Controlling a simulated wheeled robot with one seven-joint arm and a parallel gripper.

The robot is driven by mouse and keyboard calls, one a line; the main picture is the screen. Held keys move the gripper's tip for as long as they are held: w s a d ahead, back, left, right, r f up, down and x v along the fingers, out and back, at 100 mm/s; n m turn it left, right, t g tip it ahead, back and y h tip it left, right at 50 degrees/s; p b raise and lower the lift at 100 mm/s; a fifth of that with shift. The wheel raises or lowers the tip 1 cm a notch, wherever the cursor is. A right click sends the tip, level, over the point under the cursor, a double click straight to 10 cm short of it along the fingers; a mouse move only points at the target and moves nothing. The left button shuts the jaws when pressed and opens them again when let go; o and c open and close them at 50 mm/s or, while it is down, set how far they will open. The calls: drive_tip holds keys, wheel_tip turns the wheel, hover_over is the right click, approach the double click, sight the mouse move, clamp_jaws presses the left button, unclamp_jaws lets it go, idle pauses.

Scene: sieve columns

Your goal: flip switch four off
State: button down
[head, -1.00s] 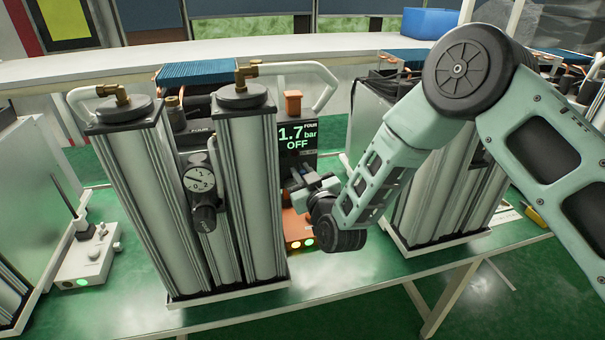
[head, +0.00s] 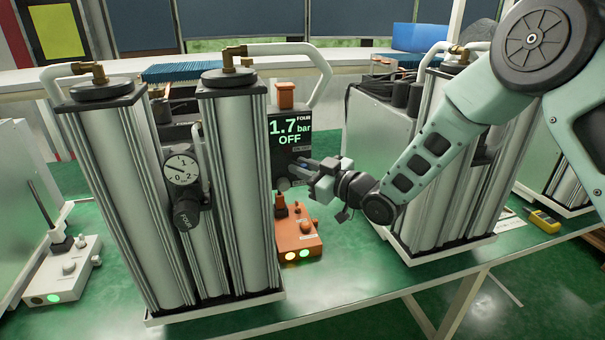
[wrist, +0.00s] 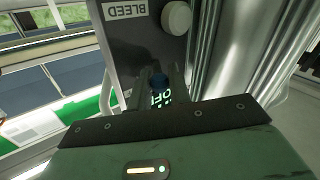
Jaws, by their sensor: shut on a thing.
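The dark panel marked FOUR (head: 290,131) shows 1.7 bar and OFF in green. It stands behind the right column of the near unit. My gripper (head: 302,168) is at the lower right of this panel in the head view. In the wrist view my gripper (wrist: 160,88) is shut on a small dark blue knob (wrist: 159,80), which I take to be the switch. The green OFF letters show just behind it. A round pale knob (wrist: 177,18) beside a BLEED label is farther up the panel. In the head view the fingers hide the switch.
An orange box (head: 297,240) with two lit lamps sits below my gripper. The columns with a gauge (head: 181,168) stand close on the left. Another column unit (head: 440,240) stands right, behind my arm. A yellow meter (head: 543,221) lies at far right.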

drive_tip(key=shift+r, duration=0.1)
drive_tip(key=c, duration=1.4)
unclamp_jaws()
drive_tip(key=shift+o, duration=0.2)
